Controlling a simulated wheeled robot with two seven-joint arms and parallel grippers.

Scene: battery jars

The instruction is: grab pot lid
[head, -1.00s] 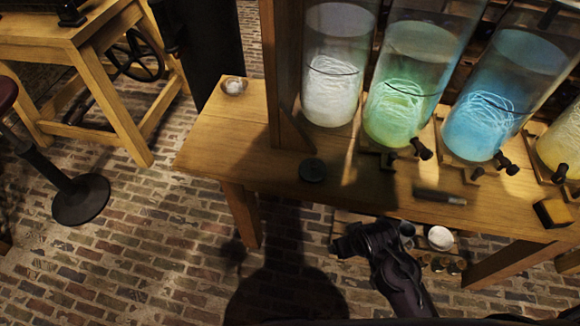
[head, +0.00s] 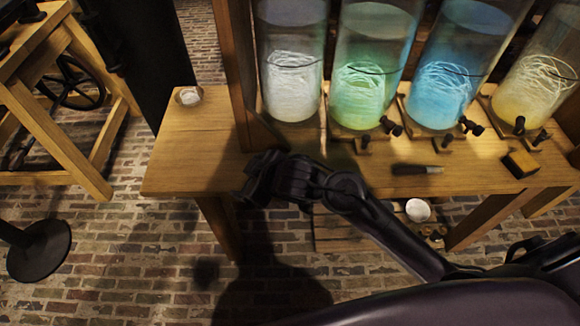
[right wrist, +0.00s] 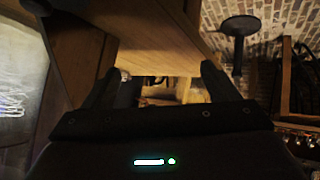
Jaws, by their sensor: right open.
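The dark round pot lid does not show clearly now. Its place near the table's front edge, below the wooden post, is covered by my right gripper (head: 258,182) in the head view. That gripper is open and seems to be above or at the front edge of the table; its exact height is unclear. In the right wrist view, two dark fingers (right wrist: 157,88) stand apart with nothing seen between them but table wood and background. I cannot make out the lid there. My left gripper is out of view.
The wooden table (head: 190,140) bears tall glass jars with white (head: 291,90), green (head: 362,95), blue (head: 440,90) and yellow (head: 530,90) contents. A small bowl (head: 188,95), a dark-handled tool (head: 417,169) and a block (head: 519,164) lie on it. A wooden post (head: 234,75) stands behind my gripper.

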